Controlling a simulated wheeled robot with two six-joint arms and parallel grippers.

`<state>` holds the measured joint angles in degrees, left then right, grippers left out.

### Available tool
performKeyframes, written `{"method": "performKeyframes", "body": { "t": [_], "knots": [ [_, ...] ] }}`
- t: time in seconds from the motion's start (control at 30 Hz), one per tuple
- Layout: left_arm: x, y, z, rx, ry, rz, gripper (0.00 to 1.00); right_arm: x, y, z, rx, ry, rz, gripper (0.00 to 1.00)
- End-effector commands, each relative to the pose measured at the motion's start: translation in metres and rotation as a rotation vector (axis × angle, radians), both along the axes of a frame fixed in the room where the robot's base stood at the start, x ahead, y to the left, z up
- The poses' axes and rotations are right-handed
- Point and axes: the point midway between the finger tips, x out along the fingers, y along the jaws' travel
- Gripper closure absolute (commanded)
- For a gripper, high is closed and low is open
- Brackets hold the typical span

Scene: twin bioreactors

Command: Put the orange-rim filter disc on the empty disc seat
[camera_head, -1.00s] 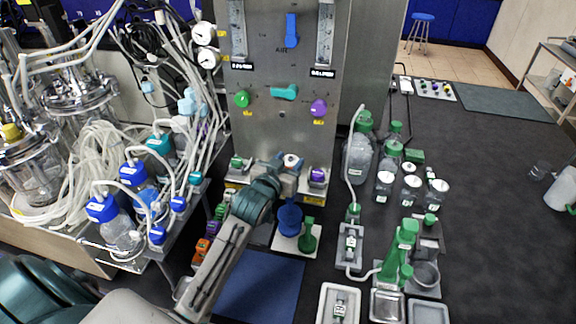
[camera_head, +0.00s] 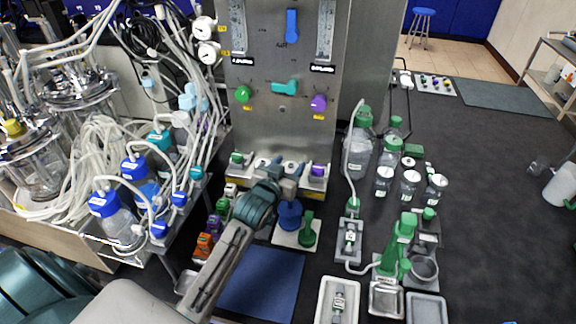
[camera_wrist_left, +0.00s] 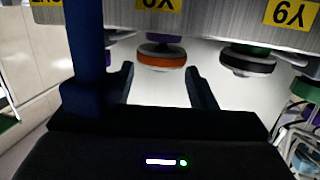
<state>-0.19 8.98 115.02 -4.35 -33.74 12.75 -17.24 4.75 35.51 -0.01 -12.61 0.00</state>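The orange-rim filter disc (camera_wrist_left: 161,56) is under a purple part below the steel ledge in the left wrist view, which looks upside down. My left gripper (camera_wrist_left: 162,86) is open; its fingers stand either side of the disc with visible gaps, their tips near its edge. In the head view this gripper (camera_head: 282,170) is at the foot of the steel panel, and it hides the disc. A black-rim disc (camera_wrist_left: 247,60) with a green part is to the right in the wrist view. The empty seat cannot be made out. My right gripper is out of view.
A dark blue post (camera_wrist_left: 86,40) crosses the wrist view at left. In the head view, a blue-topped item (camera_head: 289,214) and a green item (camera_head: 307,230) stand on a white plate below the gripper. Tube-filled bottles crowd the left; a blue mat (camera_head: 258,285) lies clear in front.

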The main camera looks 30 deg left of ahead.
Motion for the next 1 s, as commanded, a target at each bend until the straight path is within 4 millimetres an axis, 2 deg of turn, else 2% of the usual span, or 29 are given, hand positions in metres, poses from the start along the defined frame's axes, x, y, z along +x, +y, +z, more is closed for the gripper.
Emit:
{"method": "performKeyframes", "body": {
  "t": [0.03, 0.07, 0.33, 0.5, 0.57, 0.8, 1.0],
  "knots": [
    [-0.001, 0.0, -0.004, 0.001, 0.008, 0.001, 0.39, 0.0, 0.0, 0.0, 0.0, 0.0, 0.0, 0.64],
    [-0.001, 0.0, -0.004, 0.001, 0.008, 0.001, 0.34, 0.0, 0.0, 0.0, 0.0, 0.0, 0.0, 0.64],
    [-0.001, 0.0, -0.005, 0.001, 0.011, 0.001, 0.34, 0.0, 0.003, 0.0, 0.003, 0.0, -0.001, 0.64],
    [0.0, 0.0, 0.012, 0.002, 0.008, 0.001, 0.34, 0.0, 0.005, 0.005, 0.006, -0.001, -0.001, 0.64],
    [-0.012, 0.0, 0.006, 0.001, 0.01, 0.001, 0.34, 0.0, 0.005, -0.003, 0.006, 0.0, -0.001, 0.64],
    [-0.065, -0.004, 0.015, 0.003, 0.007, 0.001, 0.34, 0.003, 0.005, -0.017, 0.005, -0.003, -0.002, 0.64],
    [-0.101, -0.007, 0.022, 0.001, 0.006, 0.0, 0.34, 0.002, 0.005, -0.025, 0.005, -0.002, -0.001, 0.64]
  ]
}}
